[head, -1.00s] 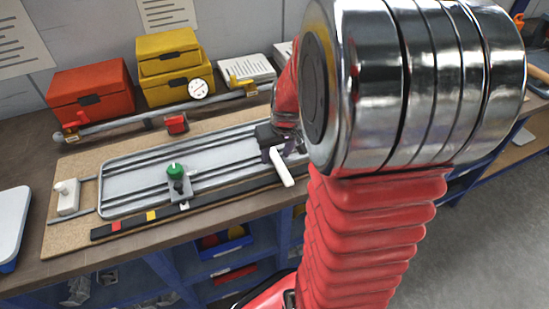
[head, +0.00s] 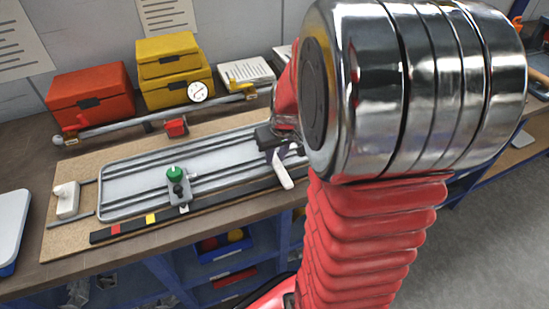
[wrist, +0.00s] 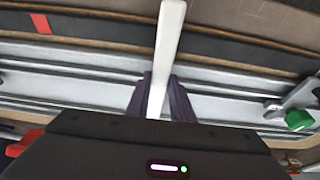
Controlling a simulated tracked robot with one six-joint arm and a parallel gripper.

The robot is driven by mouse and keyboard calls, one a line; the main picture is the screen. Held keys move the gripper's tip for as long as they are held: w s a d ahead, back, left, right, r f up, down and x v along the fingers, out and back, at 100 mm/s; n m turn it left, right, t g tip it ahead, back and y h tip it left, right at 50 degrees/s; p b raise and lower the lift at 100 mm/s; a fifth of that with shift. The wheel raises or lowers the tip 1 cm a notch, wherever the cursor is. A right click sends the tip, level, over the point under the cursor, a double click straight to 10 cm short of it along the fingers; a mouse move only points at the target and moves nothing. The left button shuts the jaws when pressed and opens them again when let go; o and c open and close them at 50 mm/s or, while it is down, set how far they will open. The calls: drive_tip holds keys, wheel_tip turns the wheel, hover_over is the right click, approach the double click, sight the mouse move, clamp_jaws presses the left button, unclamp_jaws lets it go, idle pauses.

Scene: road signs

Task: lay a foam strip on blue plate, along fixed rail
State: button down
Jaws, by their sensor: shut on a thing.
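My gripper (head: 276,150) is over the right end of the railed plate. Its dark purple fingers (wrist: 160,98) are shut on a white foam strip (wrist: 167,40). The strip (head: 283,175) also shows in the head view, pointing toward the front edge, crosswise to the rails. The plate (head: 125,180) looks pale grey rather than clearly blue, with long metal rails (head: 150,160) along it. A slider with a green knob (head: 174,172) sits on its front rail; the knob also shows in the wrist view (wrist: 298,119). My arm hides the plate's far right.
A dark bar with coloured marks (head: 133,226) lies along the board's front. Behind the plate are a metal rod (head: 110,129), a red block (head: 176,127), a red box (head: 90,97), yellow boxes (head: 172,75) and a dial (head: 197,92). A white handle (head: 66,198) is at left.

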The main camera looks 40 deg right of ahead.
sight(275, 160)
wheel_tip(275, 160, up, 10)
drive_tip(key=shift+f, duration=0.15)
idle(0.3)
drive_tip(key=shift+a, duration=0.1)
idle(0.4)
